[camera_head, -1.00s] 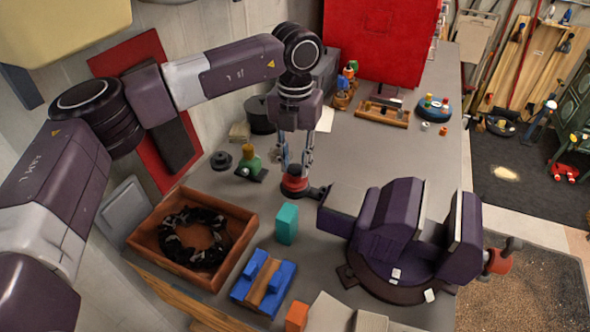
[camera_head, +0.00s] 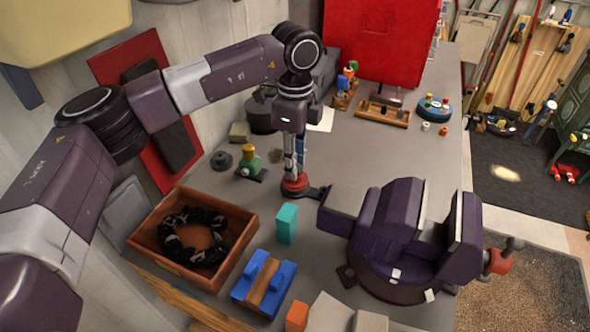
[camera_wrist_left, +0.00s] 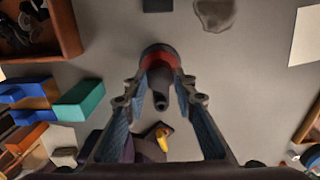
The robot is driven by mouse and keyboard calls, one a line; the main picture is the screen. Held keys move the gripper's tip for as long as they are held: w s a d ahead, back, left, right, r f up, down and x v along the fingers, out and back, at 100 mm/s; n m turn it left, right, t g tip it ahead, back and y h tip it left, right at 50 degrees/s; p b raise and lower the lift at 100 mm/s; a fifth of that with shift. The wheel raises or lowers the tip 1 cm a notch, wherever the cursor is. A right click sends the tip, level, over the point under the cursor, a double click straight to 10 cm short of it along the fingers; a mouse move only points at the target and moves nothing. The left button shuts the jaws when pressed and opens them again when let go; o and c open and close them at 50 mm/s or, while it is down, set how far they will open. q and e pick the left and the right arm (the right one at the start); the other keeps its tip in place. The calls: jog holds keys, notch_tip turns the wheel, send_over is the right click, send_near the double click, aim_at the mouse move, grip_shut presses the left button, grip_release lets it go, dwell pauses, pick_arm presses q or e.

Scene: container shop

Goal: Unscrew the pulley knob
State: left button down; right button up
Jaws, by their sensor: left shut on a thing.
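A round red piece with a dark base, which looks like the pulley knob (camera_head: 294,188), stands upright on the grey bench, left of the purple vise. My left gripper (camera_head: 293,175) points straight down over it and is shut on it, with the fingers seen nearly edge-on in the head view. In the left wrist view the red and dark knob (camera_wrist_left: 159,51) sits between the two fingertips of my left gripper (camera_wrist_left: 161,66). A dark post shows between the fingers there. The contact itself is partly hidden by the fingers. My right gripper is not in view.
The purple vise (camera_head: 378,234) stands close on the right. A teal block (camera_head: 287,223), a blue holder (camera_head: 285,281) and a wooden crate (camera_head: 243,245) with a dark coil are nearer the front. A green and yellow piece (camera_head: 249,160) stands to the left.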

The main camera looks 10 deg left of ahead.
pick_arm(q)
jog(key=n, duration=0.3)
jog(key=shift+r+n, duration=0.1)
jog(key=shift+n, duration=0.3)
jog(key=c, duration=1.5)
grip_release()
jog(key=shift+c, duration=0.2)
jog(key=shift+c, duration=0.7)
